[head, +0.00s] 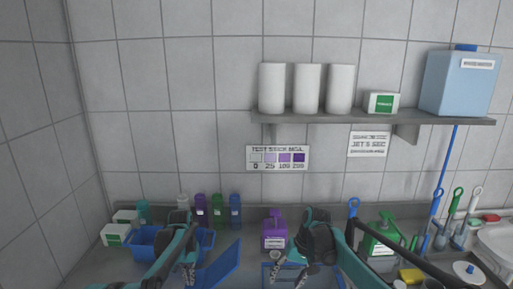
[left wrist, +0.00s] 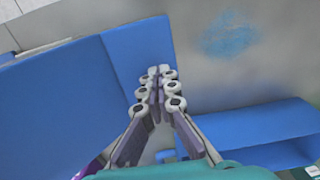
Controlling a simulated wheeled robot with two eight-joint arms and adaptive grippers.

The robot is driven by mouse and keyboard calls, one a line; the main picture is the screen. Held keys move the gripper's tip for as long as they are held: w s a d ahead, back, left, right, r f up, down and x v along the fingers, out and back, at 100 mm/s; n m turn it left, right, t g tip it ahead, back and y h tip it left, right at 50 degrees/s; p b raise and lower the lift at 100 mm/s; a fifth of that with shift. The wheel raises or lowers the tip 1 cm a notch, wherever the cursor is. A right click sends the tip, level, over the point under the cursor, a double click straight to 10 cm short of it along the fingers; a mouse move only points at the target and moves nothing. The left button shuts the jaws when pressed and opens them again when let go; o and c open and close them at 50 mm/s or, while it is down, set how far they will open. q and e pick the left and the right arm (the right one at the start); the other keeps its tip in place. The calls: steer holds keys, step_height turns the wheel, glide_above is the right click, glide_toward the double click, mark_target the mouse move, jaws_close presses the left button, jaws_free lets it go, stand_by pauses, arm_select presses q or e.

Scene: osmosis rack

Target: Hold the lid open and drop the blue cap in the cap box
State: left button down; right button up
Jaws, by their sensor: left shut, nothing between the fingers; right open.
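My left gripper (head: 188,277) is low at the front of the counter, beside a tilted blue panel (head: 224,264) that looks like a lid. In the left wrist view its fingers (left wrist: 158,80) are together and empty, in front of a large blue panel (left wrist: 75,100). Whether they touch it I cannot tell. My right gripper (head: 287,274) is open, above a blue tray or box (head: 338,279) at the bottom edge. Which blue container is the cap box is unclear. I cannot make out the blue cap for certain.
A blue bin (head: 144,246) stands behind my left arm, with several bottles (head: 235,211) along the wall. A purple jug (head: 274,232) stands between the arms. A green canister (head: 382,237) and brushes (head: 447,215) are at right. A shelf (head: 345,117) is above.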

arm_select(q)
step_height(320, 180, up, 10)
steer(key=a, duration=0.1)
steer(key=shift+f, duration=0.15)
stand_by(1.7)
